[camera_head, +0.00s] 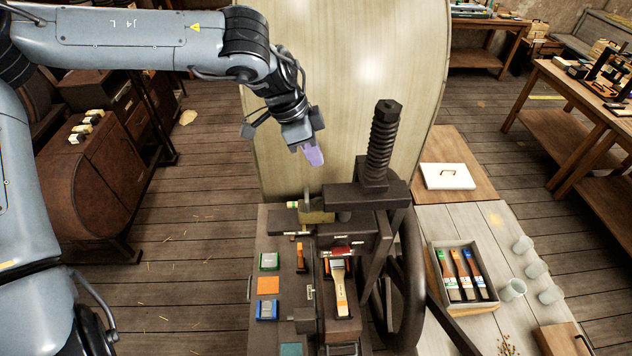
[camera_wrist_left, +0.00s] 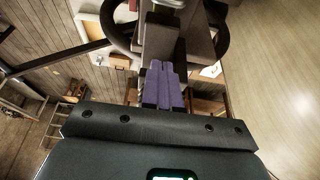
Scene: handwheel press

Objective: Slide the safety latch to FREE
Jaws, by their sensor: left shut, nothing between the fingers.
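The dark handwheel press (camera_head: 365,195) stands on the bench, with a tall threaded screw (camera_head: 383,140) on top and a handwheel (camera_head: 405,285) at its right side. I cannot tell for certain which small part is the safety latch; no FREE marking is readable. A brass-coloured block (camera_head: 317,216) and a red part (camera_head: 340,250) sit on the press. My left gripper (camera_head: 314,157) is shut and empty, its purple fingers above and behind the press, apart from it. The fingers (camera_wrist_left: 162,85) also show in the left wrist view, pointing towards dark press parts. My right gripper is out of view.
Green, orange and blue pieces (camera_head: 268,285) lie left of the press. A large pale curved panel (camera_head: 345,60) stands behind the press.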

